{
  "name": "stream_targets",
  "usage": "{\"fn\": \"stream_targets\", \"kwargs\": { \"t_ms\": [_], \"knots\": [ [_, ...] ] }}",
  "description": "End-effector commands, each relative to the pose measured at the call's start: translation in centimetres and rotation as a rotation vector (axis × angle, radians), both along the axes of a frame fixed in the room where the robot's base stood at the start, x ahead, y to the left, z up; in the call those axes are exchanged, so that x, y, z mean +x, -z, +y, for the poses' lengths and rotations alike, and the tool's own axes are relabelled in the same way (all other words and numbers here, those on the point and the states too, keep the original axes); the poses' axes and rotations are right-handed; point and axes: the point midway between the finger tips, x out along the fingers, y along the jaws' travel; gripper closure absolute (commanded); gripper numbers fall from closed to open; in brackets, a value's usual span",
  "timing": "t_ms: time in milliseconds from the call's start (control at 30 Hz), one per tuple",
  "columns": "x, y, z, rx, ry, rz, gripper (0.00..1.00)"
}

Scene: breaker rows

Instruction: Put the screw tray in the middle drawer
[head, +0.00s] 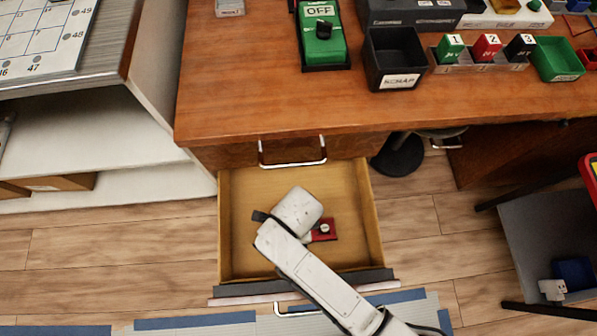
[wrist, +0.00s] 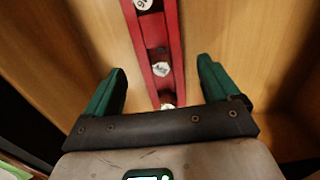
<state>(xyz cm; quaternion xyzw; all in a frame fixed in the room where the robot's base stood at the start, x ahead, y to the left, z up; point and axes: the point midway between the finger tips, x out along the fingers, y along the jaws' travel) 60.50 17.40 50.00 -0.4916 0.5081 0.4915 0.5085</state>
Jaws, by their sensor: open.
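The red screw tray (head: 330,237) lies inside the open drawer (head: 243,255), partly hidden by my arm in the head view. In the wrist view the tray (wrist: 173,40) is a narrow red strip with several pale screw heads or labels, on the wooden drawer floor. My gripper (wrist: 161,66) is open, its two green fingers on either side of the tray with gaps between. I see no contact. In the head view my gripper is hidden beneath my wrist, over the drawer. The open drawer is below a closed one with a metal handle (head: 292,164).
The desk top (head: 240,100) above holds a green OFF switch (head: 322,40), a black SCRAP bin (head: 394,58) and numbered blocks (head: 486,47). A shelf unit (head: 85,125) stands left. A grey chair-like seat (head: 550,240) stands right. Wooden floor (head: 110,245) is clear left of the drawer.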

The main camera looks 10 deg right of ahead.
Motion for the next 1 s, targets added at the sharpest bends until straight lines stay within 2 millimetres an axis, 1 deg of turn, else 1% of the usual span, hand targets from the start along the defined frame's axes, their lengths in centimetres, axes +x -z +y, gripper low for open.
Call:
{"fn": "stream_targets", "kwargs": {
  "t_ms": [33, 200, 300, 400, 533, 800, 867, 967, 1000],
  "knots": [
    [0.0, -1.5, 0.0, 0.001, 0.001, -0.001, 0.11],
    [0.0, -4.7, 0.0, 0.002, 0.001, -0.001, 0.11],
    [0.0, -6.1, 0.0, 0.001, 0.0, -0.001, 0.11],
    [0.0, -7.0, 0.0, 0.0, 0.0, 0.0, 0.11],
    [0.0, -7.5, 0.0, 0.0, 0.0, 0.0, 0.11],
    [0.0, -7.5, -0.2, 0.0, -0.008, 0.001, 0.11],
    [0.0, -7.5, -0.8, 0.002, -0.032, 0.001, 0.11],
    [0.1, -7.8, -2.5, 0.01, -0.123, -0.001, 0.11],
    [0.1, -7.9, -3.5, 0.013, -0.175, -0.003, 0.11]
  ]
}}
